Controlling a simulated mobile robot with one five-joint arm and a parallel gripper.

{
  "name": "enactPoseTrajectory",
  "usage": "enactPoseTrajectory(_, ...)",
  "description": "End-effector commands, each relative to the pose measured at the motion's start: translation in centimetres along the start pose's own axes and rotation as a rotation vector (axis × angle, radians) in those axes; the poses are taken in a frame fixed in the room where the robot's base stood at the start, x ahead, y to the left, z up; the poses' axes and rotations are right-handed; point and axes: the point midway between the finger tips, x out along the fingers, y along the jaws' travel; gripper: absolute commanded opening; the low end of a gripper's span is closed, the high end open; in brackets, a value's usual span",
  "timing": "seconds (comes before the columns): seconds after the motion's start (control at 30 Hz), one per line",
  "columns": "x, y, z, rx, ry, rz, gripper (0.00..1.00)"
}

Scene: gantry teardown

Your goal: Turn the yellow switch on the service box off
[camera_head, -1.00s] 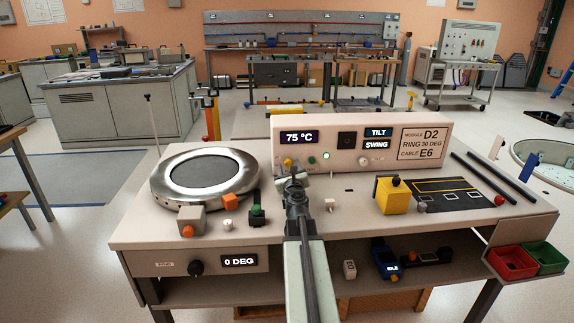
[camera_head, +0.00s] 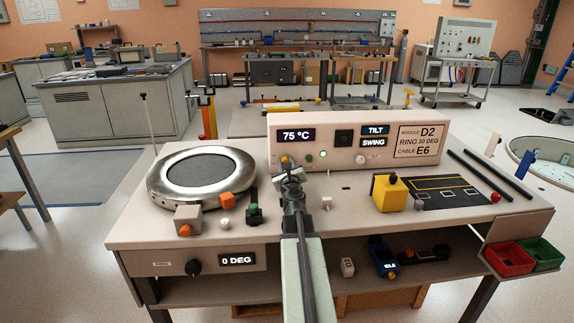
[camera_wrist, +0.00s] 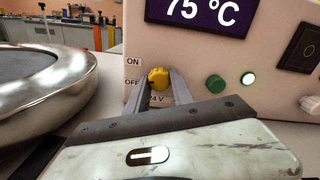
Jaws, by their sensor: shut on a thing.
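The yellow switch (camera_wrist: 158,77) is a small round knob low on the front of the pale service box (camera_head: 400,140), under the 75 °C display. In the wrist view, ON and OFF labels are printed to its left, and a partly covered label ending in "4 V" is below it. My gripper (camera_wrist: 160,85) is shut on the switch, with one finger on either side. In the head view my gripper (camera_head: 289,172) reaches the lower left of the box, and the switch shows as a small yellow spot just above it. I cannot tell which label the switch points to.
A green button (camera_wrist: 215,84) and a lit green lamp (camera_wrist: 248,79) sit just right of the switch. A round metal ring (camera_head: 203,176) stands close on the left. A yellow block (camera_head: 389,194) and a dark mat (camera_head: 447,191) are on the right of the bench.

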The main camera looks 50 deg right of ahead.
Motion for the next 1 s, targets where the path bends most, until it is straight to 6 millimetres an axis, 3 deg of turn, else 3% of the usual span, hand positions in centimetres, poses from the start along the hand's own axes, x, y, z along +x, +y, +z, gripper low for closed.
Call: enactPoseTrajectory(1.0,-0.22,-0.4,0.02,-0.933,0.001,-0.001,0.0)
